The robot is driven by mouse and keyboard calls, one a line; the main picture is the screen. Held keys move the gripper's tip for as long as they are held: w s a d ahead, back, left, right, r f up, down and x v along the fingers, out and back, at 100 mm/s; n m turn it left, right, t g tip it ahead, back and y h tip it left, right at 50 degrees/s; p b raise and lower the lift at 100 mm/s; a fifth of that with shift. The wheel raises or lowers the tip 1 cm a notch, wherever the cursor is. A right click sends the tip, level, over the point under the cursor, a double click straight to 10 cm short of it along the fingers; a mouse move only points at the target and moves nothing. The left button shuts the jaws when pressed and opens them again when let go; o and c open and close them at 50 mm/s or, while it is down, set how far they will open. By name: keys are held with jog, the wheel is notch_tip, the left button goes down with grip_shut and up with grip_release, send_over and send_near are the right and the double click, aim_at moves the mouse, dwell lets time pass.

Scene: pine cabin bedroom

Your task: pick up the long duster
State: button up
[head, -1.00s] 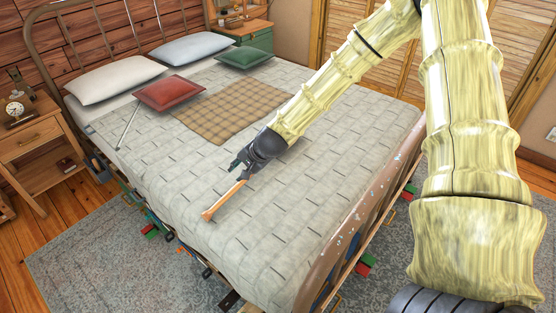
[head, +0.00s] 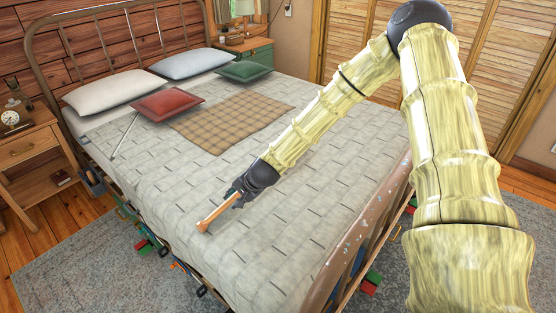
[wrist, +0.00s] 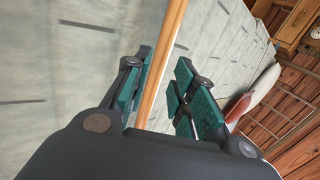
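A long, thin wooden stick, which looks like the duster's handle (head: 212,217), lies on the grey quilt near the bed's front left. My gripper (head: 235,196) is low over the quilt at the handle's upper right end and hides that part. In the wrist view, the handle (wrist: 163,62) runs between the two teal-padded fingers of my gripper (wrist: 160,88). It is close to the left finger, with a gap to the right finger, so the gripper looks open around it. The duster's head is not clearly visible.
The bed's quilt (head: 150,180) is mostly clear. A red pillow (head: 168,105), a plaid cloth (head: 225,122) and a thin grey rod (head: 124,136) lie farther back. The bed's footboard (head: 350,250) stands between my arm's base and the quilt.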

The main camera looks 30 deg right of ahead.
aim_at(229, 202)
jog(key=shift+x, duration=3.2)
jog(key=shift+r, duration=0.1)
grip_shut()
